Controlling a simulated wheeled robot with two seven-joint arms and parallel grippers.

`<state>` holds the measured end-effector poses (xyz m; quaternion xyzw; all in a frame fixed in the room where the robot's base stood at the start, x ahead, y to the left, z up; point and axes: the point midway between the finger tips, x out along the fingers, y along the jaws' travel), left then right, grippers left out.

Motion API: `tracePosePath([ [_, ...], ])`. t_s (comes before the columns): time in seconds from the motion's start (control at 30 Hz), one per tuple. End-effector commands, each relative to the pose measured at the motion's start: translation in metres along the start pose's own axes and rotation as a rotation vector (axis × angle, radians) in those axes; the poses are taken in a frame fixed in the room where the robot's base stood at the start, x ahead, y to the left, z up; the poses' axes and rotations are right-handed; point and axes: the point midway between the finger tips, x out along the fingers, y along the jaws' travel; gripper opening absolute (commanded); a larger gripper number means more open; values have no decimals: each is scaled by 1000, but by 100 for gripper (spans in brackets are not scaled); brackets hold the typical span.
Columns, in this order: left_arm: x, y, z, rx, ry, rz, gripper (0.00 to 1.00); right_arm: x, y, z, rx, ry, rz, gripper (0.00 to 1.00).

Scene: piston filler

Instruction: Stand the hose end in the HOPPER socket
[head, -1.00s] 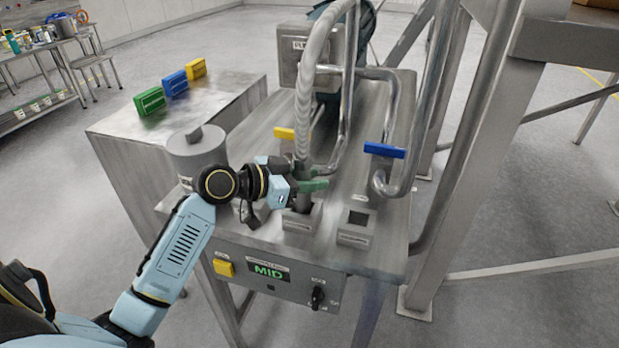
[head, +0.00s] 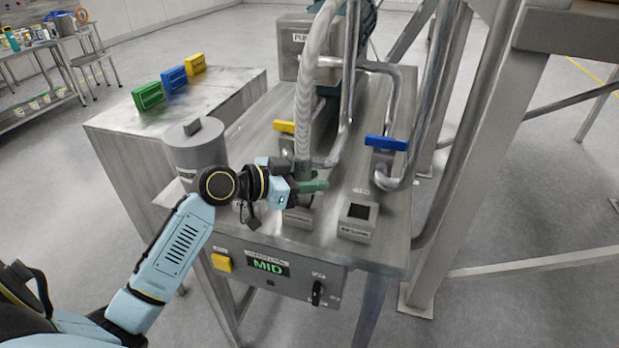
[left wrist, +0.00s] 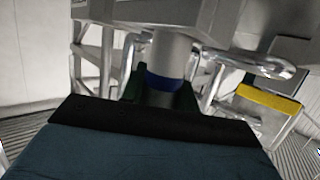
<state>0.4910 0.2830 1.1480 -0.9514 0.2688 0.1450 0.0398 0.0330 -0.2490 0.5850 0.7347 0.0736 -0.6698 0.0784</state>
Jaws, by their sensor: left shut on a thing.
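My left gripper (head: 308,184), with green fingers, is shut on the hose end, directly over the middle socket (head: 299,222). The grey ribbed hose (head: 306,90) rises from the fingers. In the left wrist view the hose end (left wrist: 170,58) stands between the green fingers (left wrist: 158,98), with a blue band (left wrist: 165,82). The hose end looks about upright. Its lower tip is hidden by the gripper and the socket, so I cannot tell how deep it sits. The right socket (head: 358,232) is open and empty. The socket labels are too small to read. My right gripper is out of view.
A grey lidded canister (head: 196,152) stands left of my gripper. A yellow handle (head: 284,127) and a blue valve handle (head: 386,143) with bent pipes stand behind the sockets. The front panel display (head: 268,266) reads MID. Green, blue and yellow blocks sit on the left bench (head: 110,124).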

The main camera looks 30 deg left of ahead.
Motion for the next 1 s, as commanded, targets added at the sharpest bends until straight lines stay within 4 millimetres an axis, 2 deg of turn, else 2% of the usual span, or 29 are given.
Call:
tracePosePath([
  [0.33,1,0,4,1,2,-1,0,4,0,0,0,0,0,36],
  [0.37,1,0,4,1,2,-1,34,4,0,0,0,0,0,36],
  [0.53,1,0,4,1,2,-1,56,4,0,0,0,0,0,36],
  [0.8,1,0,5,0,-1,0,56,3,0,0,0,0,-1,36],
  [1.0,-4,0,-11,2,0,-1,56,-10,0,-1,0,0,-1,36],
])
